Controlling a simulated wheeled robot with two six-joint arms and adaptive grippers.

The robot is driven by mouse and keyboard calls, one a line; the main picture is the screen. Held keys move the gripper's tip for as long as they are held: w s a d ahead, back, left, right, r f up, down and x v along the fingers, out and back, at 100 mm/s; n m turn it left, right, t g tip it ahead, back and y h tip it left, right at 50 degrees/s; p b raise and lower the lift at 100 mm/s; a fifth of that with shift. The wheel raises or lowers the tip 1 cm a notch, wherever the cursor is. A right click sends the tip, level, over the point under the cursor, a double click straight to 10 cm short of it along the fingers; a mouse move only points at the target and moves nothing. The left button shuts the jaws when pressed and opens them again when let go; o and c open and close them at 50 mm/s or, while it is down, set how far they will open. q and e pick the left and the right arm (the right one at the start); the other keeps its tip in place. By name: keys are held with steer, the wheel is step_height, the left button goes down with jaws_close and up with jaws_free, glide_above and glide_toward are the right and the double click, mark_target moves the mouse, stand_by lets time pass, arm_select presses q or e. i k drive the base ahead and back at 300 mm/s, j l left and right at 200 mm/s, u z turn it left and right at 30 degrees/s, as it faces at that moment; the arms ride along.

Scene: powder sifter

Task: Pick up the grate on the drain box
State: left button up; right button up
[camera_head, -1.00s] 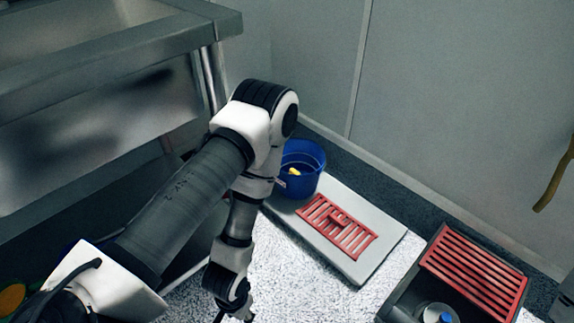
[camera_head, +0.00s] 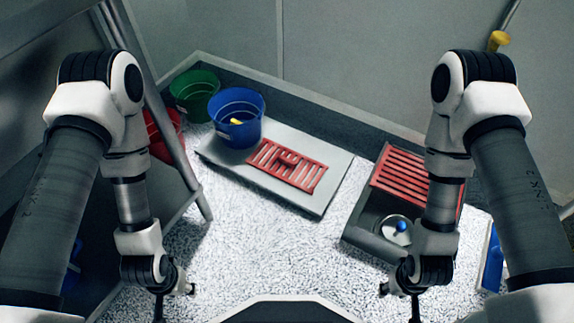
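A red slatted grate (camera_head: 287,166) with a raised middle piece lies flat on a pale grey slab (camera_head: 325,197) in the middle of the head view. A second red slatted grate (camera_head: 398,172) covers the back part of a dark open box (camera_head: 362,228) at the right. My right arm hides part of that box and its grate. My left gripper (camera_head: 174,298) hangs low at the left, in front of the slab and apart from it. My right gripper (camera_head: 401,298) hangs low in front of the dark box. Both fingertips are small and dark, so their opening is unclear.
A blue bucket (camera_head: 236,133) with something yellow inside stands on the slab's left end. A green bucket (camera_head: 194,88) and a red bucket (camera_head: 172,132) stand left of it. A metal table leg (camera_head: 170,140) rises nearby. A round container (camera_head: 394,233) sits in the dark box.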

mark_target(282, 159)
steer(key=i+l+z, duration=0.1)
steer(key=i+z, duration=0.25)
steer(key=i, duration=0.5)
